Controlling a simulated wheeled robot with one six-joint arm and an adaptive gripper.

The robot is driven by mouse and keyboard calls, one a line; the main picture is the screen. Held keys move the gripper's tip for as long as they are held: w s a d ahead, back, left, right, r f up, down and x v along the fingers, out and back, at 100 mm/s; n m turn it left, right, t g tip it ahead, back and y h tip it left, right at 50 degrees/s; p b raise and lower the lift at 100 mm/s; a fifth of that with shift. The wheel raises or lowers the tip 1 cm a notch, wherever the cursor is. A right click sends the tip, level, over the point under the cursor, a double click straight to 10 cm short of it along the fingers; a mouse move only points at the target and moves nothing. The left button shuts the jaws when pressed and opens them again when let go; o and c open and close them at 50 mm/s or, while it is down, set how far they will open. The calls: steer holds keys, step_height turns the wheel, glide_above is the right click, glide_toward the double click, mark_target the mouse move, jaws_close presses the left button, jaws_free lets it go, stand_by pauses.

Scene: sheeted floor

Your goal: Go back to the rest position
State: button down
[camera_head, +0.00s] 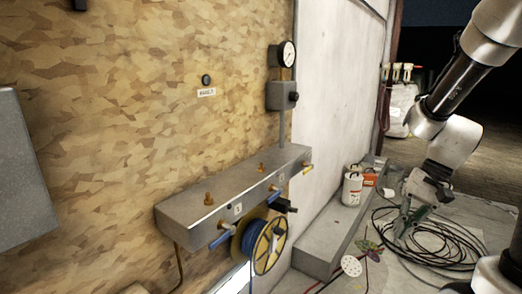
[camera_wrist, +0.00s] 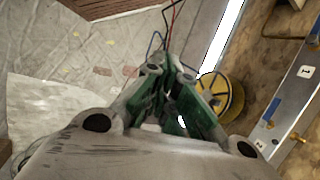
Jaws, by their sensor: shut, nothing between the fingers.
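My gripper (camera_head: 408,222) hangs at the right of the head view, at the end of my raised arm, in front of black cable coils on the floor. In the wrist view, my gripper (camera_wrist: 172,72) points away from the camera, with its green-sided fingers drawn together at the tips. It is shut and nothing shows between the fingers. It is apart from the wall fittings.
A metal manifold box (camera_head: 235,190) with blue-handled valves juts from the chipboard wall. A yellow cable reel (camera_head: 268,246) hangs below it. A pressure gauge (camera_head: 287,54) is above. White canisters (camera_head: 352,188) stand on a ledge. Black cables (camera_head: 450,245) lie on the sheeted floor.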

steer(key=s+d+r+n+t+h, duration=0.2)
steer(key=s+r+n+t+h, duration=0.2)
steer(key=s+r, duration=0.5)
step_height(320, 180, up, 4)
steer(key=shift+s+d+r+n+t, duration=0.1)
steer(key=shift+s+d+n+t, duration=0.2)
steer(key=shift+n+t, duration=0.5)
steer(key=shift+a, duration=0.1)
